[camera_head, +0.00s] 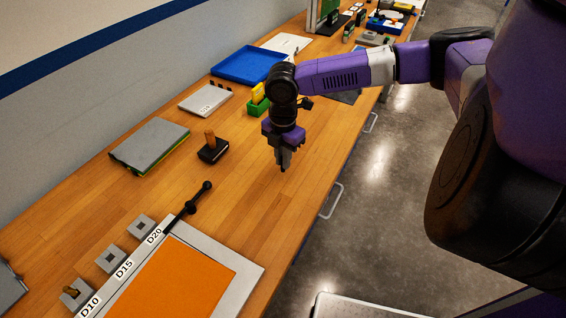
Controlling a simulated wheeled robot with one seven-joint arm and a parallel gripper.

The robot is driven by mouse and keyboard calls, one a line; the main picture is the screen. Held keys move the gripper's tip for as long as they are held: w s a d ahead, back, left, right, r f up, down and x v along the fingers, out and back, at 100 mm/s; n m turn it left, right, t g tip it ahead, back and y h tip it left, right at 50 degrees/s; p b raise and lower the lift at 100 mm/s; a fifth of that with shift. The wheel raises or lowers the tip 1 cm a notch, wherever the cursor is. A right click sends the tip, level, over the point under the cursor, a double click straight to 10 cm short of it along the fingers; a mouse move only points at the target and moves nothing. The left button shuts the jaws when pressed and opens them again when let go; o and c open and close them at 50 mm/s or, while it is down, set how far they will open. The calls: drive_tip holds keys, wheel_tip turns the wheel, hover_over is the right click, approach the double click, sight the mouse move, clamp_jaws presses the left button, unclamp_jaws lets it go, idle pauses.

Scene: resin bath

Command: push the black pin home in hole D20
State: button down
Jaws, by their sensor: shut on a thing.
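My gripper (283,163) points down above the wooden bench, to the right of the hole blocks and well apart from them. It is shut on a small dark thing that shows at the fingertips; this looks like the black pin (282,170), mostly hidden by the fingers. The grey block at label D20 (142,227) stands at the left, with a dark hole in its top and no pin visible in it. The D15 block (110,258) also shows an open hole. The D10 block (76,293) has a brass-coloured pin standing in it.
An orange mat (185,285) lies on a grey plate in front of the blocks. A wooden-handled black tool (212,148), a grey case (150,144) and a blue tray (247,65) stand behind. Bench between gripper and D20 is mostly clear.

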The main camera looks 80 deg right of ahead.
wheel_tip(320, 180, up, 18)
drive_tip(key=b, duration=0.1)
drive_tip(key=shift+r+b, duration=0.25)
drive_tip(key=shift+b, duration=0.15)
